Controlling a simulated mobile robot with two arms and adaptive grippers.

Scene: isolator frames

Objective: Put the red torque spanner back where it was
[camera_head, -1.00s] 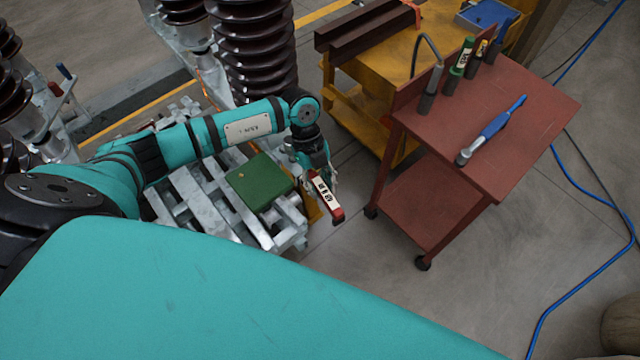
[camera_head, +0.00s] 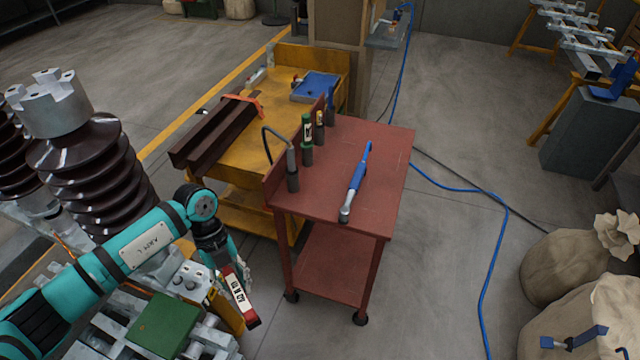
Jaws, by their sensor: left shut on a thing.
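My left gripper (camera_head: 236,276) is at the lower left, shut on a red thing with a white lettered label (camera_head: 239,294), which looks like the red torque spanner's handle. The red end points down and the rest is hidden by the gripper and arm. The gripper is left of the red cart (camera_head: 385,150) and apart from it. A blue-handled spanner (camera_head: 356,182) lies on the cart top. Upright dark holders line the cart's left edge; one has a green-topped tool (camera_head: 307,130), one a yellow-topped tool (camera_head: 320,118).
A dark holder (camera_head: 293,178) with a curved black cable stands at the cart's near-left corner. A yellow bench (camera_head: 225,150) with dark beams is behind left. Brown ribbed insulators (camera_head: 95,170) stand at left. Blue hose (camera_head: 498,240) and sacks (camera_head: 560,270) are on the right.

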